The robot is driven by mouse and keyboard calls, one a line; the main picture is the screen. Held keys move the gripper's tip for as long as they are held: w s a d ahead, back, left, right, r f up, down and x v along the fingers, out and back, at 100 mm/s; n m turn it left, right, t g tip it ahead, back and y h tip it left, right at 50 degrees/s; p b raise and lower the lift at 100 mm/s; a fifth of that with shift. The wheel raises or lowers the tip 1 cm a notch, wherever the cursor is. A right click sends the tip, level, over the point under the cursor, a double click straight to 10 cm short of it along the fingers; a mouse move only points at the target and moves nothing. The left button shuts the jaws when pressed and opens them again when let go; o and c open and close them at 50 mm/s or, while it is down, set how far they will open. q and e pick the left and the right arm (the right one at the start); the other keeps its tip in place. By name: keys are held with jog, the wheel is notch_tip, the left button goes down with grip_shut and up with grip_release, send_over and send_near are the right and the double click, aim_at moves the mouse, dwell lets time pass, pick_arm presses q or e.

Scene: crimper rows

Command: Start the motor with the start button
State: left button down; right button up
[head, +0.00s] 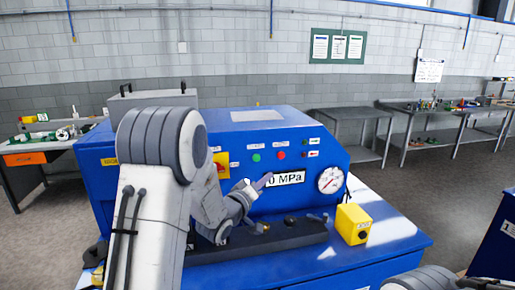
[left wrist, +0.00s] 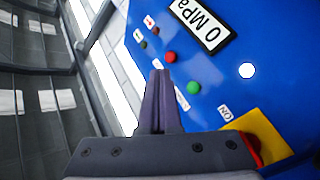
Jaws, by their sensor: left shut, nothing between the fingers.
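The blue machine's front panel (head: 240,140) carries a green button (head: 256,157) and, to its right, a red button (head: 281,155). Both have small white labels that I cannot read. In the left wrist view the green button (left wrist: 194,87) and red button (left wrist: 170,57) are uncovered. My left gripper (head: 267,180) is shut and empty, in front of the panel below the two buttons in the head view. In the left wrist view its fingertips (left wrist: 160,74) lie just left of the green button; contact cannot be told. My right gripper is out of view.
A display (head: 287,178) reads 0 MPa beside a round gauge (head: 331,180). A red rotary switch on a yellow plate (left wrist: 263,136) and a white round lamp (left wrist: 246,70) are close by. A yellow box (head: 352,223) stands on the machine's ledge at right.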

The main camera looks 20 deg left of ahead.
aim_at(256, 158)
pick_arm(q)
jog(key=shift+a+r, duration=0.35)
jog(key=shift+a, duration=0.05)
jog(key=shift+w, duration=0.1)
jog(key=shift+w+a+p, duration=0.25)
jog(key=shift+w+a, duration=0.55)
jog(key=shift+w, duration=0.4)
jog(key=shift+w+a+p, duration=0.3)
jog(key=shift+w+a, duration=0.55)
jog(key=shift+w, duration=0.3)
jog(key=shift+w+a+p, duration=0.25)
jog(key=shift+w+a, duration=0.55)
jog(key=shift+w, duration=0.4)
jog(key=shift+w, duration=0.1)
jog(key=shift+w+a, duration=0.25)
